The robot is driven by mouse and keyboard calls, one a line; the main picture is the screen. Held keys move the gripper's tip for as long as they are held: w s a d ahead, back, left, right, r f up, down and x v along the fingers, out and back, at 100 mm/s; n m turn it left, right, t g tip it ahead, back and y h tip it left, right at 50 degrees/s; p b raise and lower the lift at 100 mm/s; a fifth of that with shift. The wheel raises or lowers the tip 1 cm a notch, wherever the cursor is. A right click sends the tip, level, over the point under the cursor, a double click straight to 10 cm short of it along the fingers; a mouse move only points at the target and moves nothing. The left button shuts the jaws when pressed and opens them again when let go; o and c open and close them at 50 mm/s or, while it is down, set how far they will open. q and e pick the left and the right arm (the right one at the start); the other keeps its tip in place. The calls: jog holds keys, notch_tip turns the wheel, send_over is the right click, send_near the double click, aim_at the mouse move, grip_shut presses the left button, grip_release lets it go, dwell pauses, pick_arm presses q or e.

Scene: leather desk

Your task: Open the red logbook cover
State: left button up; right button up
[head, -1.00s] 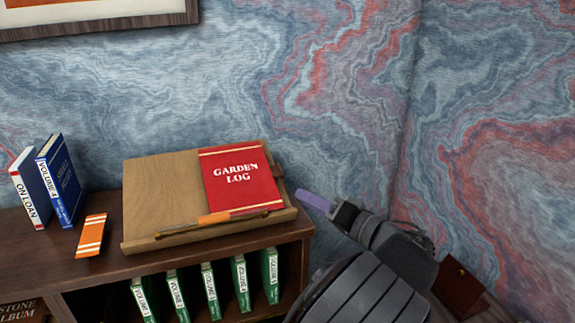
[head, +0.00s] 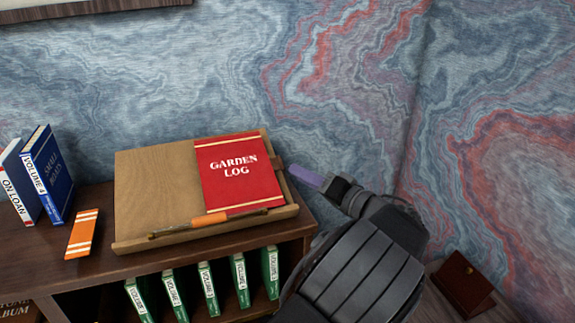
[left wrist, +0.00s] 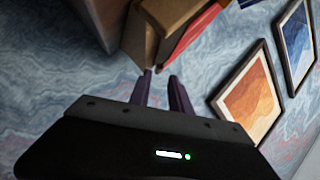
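The red logbook (head: 238,187), titled GARDEN LOG, lies closed on the right half of a tilted wooden stand (head: 155,190). An orange-handled tool (head: 224,216) lies along the stand's front lip, below the book. My left gripper (head: 303,176) has purple fingers and is just right of the book's right edge. In the left wrist view the fingers (left wrist: 161,77) are apart with a narrow gap, nothing held. The stand's corner (left wrist: 139,38) and a red strip of the book (left wrist: 192,30) are just beyond the tips. Contact cannot be told. My right gripper is out of view.
Blue books (head: 50,175) stand at the left on the dark wooden shelf top (head: 90,215). An orange striped item (head: 83,234) lies beside the stand. Several green volumes (head: 207,287) fill the shelf below. A brown box (head: 464,284) is at lower right.

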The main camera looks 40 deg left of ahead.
pick_arm(q)
jog(key=a, duration=0.1)
jog(key=a+p, duration=0.1)
jog(key=a, duration=0.3)
jog(key=shift+w+a, duration=0.1)
jog(key=shift+w, duration=0.25)
grip_shut()
jog(key=shift+f, duration=0.1)
dwell(1.0)
